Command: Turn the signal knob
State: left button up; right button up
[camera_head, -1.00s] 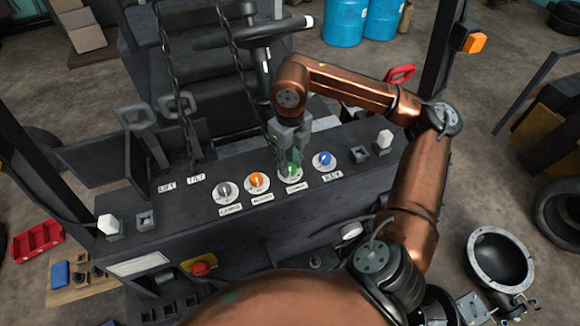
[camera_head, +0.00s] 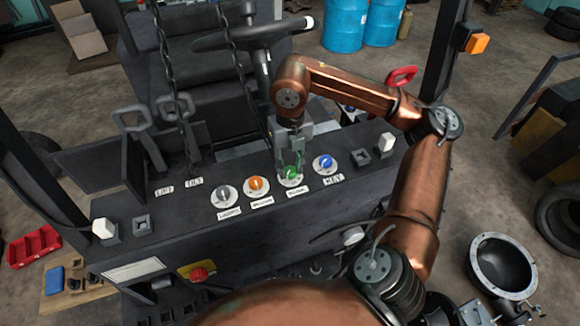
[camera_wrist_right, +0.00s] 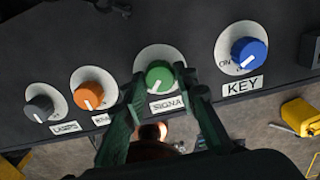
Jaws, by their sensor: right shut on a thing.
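The green signal knob (camera_head: 291,173) sits on a white round plate on the dark dash panel, third in a row of knobs. It also shows in the right wrist view (camera_wrist_right: 160,75), above a label that reads "SIGNA", partly covered. My right gripper (camera_head: 290,165) comes down on it from above. Its two greenish fingers (camera_wrist_right: 158,88) are shut on the knob, one on each side. My left gripper is not in view.
A blue knob (camera_head: 325,162) labelled KEY is just right of the signal knob. An orange knob (camera_head: 256,185) and a grey knob (camera_head: 224,194) are to its left. The steering wheel (camera_head: 255,34) and two hanging chains stand behind the panel. A red emergency button (camera_head: 198,274) is lower down.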

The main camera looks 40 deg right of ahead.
aim_at(290, 170)
jog(key=o, duration=1.2)
jog(key=shift+c, duration=0.2)
jog(key=shift+r, duration=0.1)
notch_tip(290, 170, up, 12)
dwell(0.3)
